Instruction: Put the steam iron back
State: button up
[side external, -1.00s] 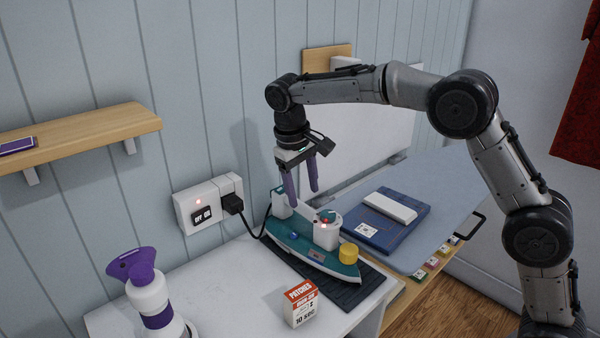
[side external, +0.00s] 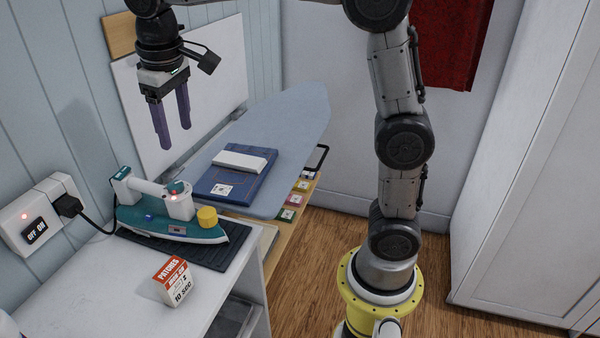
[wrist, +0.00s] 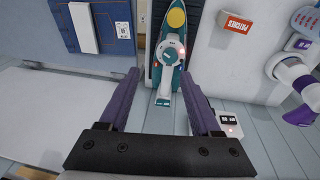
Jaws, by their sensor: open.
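The teal and white steam iron (side external: 165,222) lies flat, soleplate down, on a dark ribbed mat (side external: 205,257) at the edge of the white counter. Its cord runs to a black plug in the wall socket (side external: 40,222), and a small red light glows on it. My gripper (side external: 176,138) is open and empty, pointing down above and behind the iron, apart from it. In the wrist view the iron (wrist: 170,60) lies beyond and between my fingertips (wrist: 160,78), its pointed nose away from me.
A red and white patches box (side external: 175,281) stands on the counter. An ironing board (side external: 290,120) holds a blue folded item with a white block (side external: 240,161). A purple and white spray bottle (wrist: 293,75) shows in the wrist view. Open air surrounds my gripper.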

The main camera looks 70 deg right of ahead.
jog(key=s+d+f+t, duration=0.1)
jog(key=s+f, duration=0.1)
jog(key=s, duration=0.5)
jog(key=s+f+t, duration=0.1)
jog(key=s+f, duration=0.2)
jog(key=s, duration=0.5)
jog(key=s+d+f+t+y, duration=0.1)
jog(key=s+f+t, duration=0.1)
jog(key=s, duration=0.6)
jog(key=shift+s+d+f, duration=0.15)
jog(key=shift+d, duration=0.15)
